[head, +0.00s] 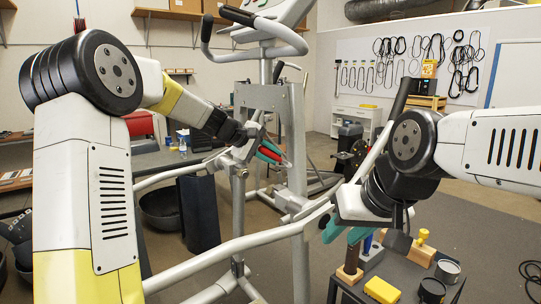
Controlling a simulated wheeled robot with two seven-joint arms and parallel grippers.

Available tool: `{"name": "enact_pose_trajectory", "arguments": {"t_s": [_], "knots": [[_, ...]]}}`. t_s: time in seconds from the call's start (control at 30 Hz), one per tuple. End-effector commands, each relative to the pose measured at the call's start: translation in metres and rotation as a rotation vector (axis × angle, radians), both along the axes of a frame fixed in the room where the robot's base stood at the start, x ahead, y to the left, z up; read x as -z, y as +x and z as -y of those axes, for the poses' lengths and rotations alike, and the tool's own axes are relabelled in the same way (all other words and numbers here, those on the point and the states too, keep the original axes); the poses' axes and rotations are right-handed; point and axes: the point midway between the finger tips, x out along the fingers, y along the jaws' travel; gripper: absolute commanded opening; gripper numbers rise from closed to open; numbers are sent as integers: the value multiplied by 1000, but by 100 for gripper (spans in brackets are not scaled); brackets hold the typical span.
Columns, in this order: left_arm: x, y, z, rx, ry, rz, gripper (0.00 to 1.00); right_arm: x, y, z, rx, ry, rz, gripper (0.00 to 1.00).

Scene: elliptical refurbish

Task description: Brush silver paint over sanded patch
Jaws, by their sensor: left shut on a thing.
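The grey elliptical machine (297,150) stands in the middle of the head view, with long silver tubes running toward me. My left gripper (270,150) is by its upright post, shut on a slim red thing (268,154) between its teal fingers. Most of that red thing is hidden. My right gripper (346,235) points down at the cart's left side, its teal fingers apart and nothing seen between them. An open can (432,291) and a second can (447,271) stand on the cart. I cannot make out a brush or the sanded patch for certain.
The dark cart (404,273) at the lower right also holds a yellow block (382,290), a wooden block (349,275) and a yellow-topped wooden piece (421,251). A black bin (161,211) and dark panel (199,212) stand left.

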Motion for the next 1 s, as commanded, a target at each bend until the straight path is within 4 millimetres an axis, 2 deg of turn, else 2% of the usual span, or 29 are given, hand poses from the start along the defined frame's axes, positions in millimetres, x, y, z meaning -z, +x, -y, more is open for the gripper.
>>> {"name": "enact_pose_trajectory", "arguments": {"t_s": [0.53,1.0], "knots": [[-1,-30,-44,-3,1,2,0,0,0,0,0,0,0,36],[0,-34,-49,-2,0,0,0,0,0,0,0,0,0,36]]}}
